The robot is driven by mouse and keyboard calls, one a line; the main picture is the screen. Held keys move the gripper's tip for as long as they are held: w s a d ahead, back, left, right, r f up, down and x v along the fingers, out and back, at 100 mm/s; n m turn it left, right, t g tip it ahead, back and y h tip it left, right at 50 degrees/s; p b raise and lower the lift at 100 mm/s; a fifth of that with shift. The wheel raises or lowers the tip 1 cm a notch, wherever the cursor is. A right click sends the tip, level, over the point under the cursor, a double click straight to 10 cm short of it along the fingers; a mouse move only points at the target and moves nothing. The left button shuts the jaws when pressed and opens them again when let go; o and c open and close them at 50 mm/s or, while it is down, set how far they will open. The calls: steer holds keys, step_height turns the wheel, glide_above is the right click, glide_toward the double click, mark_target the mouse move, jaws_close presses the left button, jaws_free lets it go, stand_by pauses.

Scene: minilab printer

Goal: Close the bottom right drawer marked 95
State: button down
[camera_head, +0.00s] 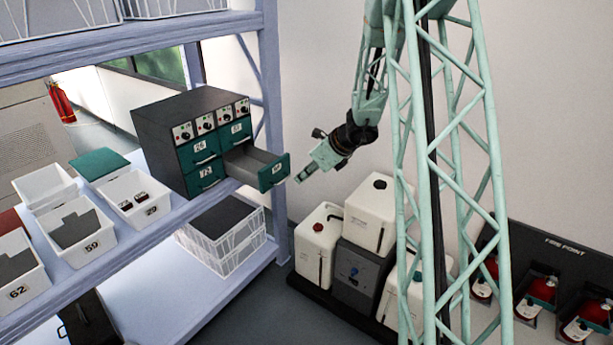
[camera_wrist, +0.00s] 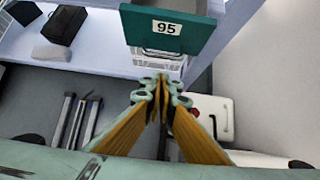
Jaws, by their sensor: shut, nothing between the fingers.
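The bottom right drawer (camera_head: 273,172) sticks out of the dark cabinet (camera_head: 160,130), its green front well clear of the cabinet face. Its label 95 reads clearly on the green front in the wrist view (camera_wrist: 190,38). My gripper (camera_head: 300,178) is shut and empty, just right of the drawer front in the head view. In the wrist view the shut fingertips (camera_wrist: 162,85) sit below the drawer front in the picture. I cannot tell whether they touch it. The drawer's inside shows only partly.
The cabinet stands on a pale shelf (camera_head: 150,240) with a upright post at right. A wire crate (camera_head: 225,232) sits on the lower shelf. White canisters (camera_head: 372,208) stand below my arm.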

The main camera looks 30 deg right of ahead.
steer(key=shift+w+a+f+b, duration=0.15)
steer(key=shift+w+a+f, duration=0.25)
steer(key=shift+w, duration=0.4)
steer(key=shift+w+a+f+b, duration=0.15)
steer(key=shift+w+a+f, duration=0.2)
steer(key=shift+w, duration=0.45)
steer(key=shift+w+a+f+b, duration=0.2)
steer(key=shift+w+f, duration=0.25)
steer(key=shift+w, duration=0.35)
steer(key=shift+w+a, duration=0.1)
steer(key=shift+a, duration=0.05)
steer(key=p, duration=0.8)
glide_toward(251, 170)
steer(key=w+a+f, duration=0.1)
steer(key=w+f, duration=0.1)
steer(key=w, duration=0.1)
steer(key=w+a, duration=0.1)
steer(key=w, duration=0.1)
steer(key=shift+w+a+f, duration=0.2)
steer(key=shift+a+f, duration=0.1)
steer(key=shift+f, duration=0.1)
steer(key=shift+s, duration=0.2)
